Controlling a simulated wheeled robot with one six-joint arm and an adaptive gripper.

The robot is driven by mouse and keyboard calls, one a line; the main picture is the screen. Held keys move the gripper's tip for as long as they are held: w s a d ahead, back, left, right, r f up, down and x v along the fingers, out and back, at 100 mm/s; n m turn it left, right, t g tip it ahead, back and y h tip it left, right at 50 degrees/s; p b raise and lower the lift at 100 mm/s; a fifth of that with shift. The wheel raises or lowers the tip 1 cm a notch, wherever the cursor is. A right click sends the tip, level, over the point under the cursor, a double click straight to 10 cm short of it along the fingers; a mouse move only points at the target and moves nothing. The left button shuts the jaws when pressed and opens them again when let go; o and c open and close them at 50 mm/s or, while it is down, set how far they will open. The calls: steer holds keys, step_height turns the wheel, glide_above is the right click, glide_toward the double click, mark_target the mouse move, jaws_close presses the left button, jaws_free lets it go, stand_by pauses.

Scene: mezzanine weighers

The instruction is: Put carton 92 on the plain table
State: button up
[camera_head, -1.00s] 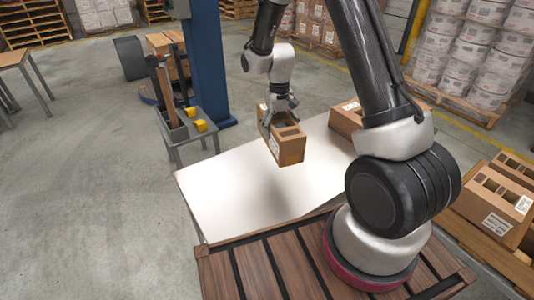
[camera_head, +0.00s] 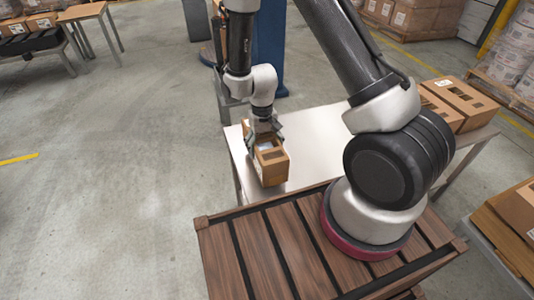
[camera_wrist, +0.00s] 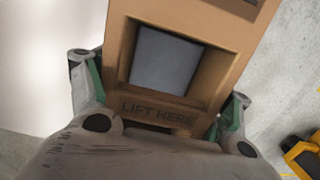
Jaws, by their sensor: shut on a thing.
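My gripper (camera_head: 264,136) is shut on a brown carton (camera_head: 272,167). The carton hangs over the left part of a white-topped table (camera_head: 312,128); whether it touches the top I cannot tell. In the wrist view the carton (camera_wrist: 190,25) has a square opening with a grey inside and the words "LIFT HERE". The gripper fingers lie on both its sides. No number can be read on it. A wooden-topped table (camera_head: 84,12) stands at the upper left. Neither table carries a readable name.
More cartons (camera_head: 462,99) stand at the white table's right end. Cartons (camera_head: 28,23) also sit on a dark-edged stand (camera_head: 30,44) at the upper left. A blue column (camera_head: 270,55) rises behind the white table. The floor at left is open.

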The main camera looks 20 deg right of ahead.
mark_target(264, 148)
steer(key=shift+f, duration=1.9)
steer(key=o, duration=1.7)
steer(key=shift+o, duration=0.2)
